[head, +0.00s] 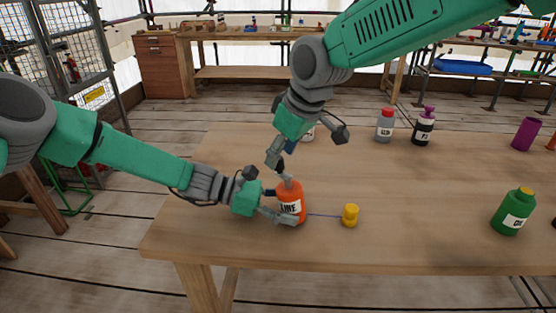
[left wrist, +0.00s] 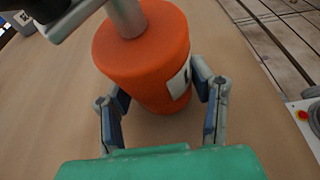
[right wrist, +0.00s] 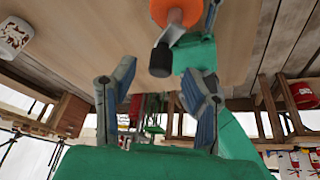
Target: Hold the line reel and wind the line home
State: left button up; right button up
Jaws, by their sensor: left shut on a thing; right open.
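The orange line reel (head: 290,188) stands upright near the front of the table. My left gripper (head: 281,204) is shut on it, with one finger on each side, as the left wrist view (left wrist: 163,95) shows. A grey crank (left wrist: 127,18) rises from its top, with a black knob (right wrist: 160,60) at its end. A thin line runs from the reel to a small yellow piece (head: 350,215) on the table. My right gripper (head: 307,146) is open above the reel. In the right wrist view, the knob lies just beyond its spread fingertips (right wrist: 152,88).
A grey bottle with a red cap (head: 385,125) and a dark bottle with a purple top (head: 423,127) stand behind. A green bottle (head: 513,212) and a purple cup (head: 526,134) are at right. A white can (right wrist: 14,37) is partly hidden in the head view.

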jog(key=shift+x, duration=1.35)
grip_shut()
jog(key=shift+w+d+m+t+h, duration=0.1)
jog(key=shift+m+t+h, duration=0.2)
jog(key=shift+m, duration=0.45)
jog(key=shift+w+d+m+t+h, duration=0.1)
jog(key=shift+m+t+h, duration=0.1)
jog(key=shift+m+t, duration=0.4)
grip_release()
jog(key=shift+d, duration=0.1)
jog(key=shift+r, duration=0.15)
jog(key=v, duration=1.1)
jog(key=shift+r, duration=0.4)
